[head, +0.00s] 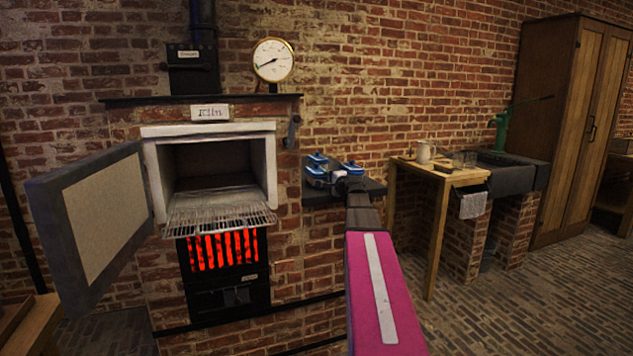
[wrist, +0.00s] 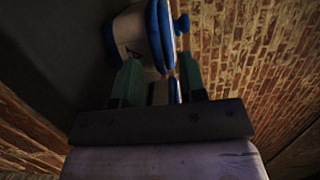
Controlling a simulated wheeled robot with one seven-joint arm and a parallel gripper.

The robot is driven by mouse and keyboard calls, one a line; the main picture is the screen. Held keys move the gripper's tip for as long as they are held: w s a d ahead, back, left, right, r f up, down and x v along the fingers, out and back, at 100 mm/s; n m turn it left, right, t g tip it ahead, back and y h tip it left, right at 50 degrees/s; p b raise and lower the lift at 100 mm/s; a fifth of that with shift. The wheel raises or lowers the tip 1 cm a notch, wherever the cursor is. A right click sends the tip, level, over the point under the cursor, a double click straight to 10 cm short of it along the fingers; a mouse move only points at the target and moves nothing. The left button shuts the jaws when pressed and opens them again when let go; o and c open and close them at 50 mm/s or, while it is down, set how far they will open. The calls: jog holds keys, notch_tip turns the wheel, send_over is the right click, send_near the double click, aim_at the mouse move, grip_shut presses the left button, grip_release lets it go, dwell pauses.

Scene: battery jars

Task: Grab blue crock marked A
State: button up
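Several small blue-and-white crocks stand on a dark shelf (head: 372,187) beside the kiln. One blue-lidded crock (head: 317,159) is at the back left, and another crock (head: 316,173) is in front of it. A further crock (head: 353,168) is at the right, partly hidden by my arm. My gripper (wrist: 160,62) is at the shelf; its fingers are apart. In the wrist view a white crock with blue bands (wrist: 138,32) is just beyond and partly between the fingertips. I cannot tell whether they touch it.
The kiln door (head: 95,225) hangs open at the left, with a wire rack (head: 220,211) in the kiln mouth and a glowing grate (head: 222,250) below. A wooden table (head: 445,175) with a mug (head: 423,153) stands right of the shelf. Floor at right is clear.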

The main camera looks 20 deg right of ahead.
grip_shut()
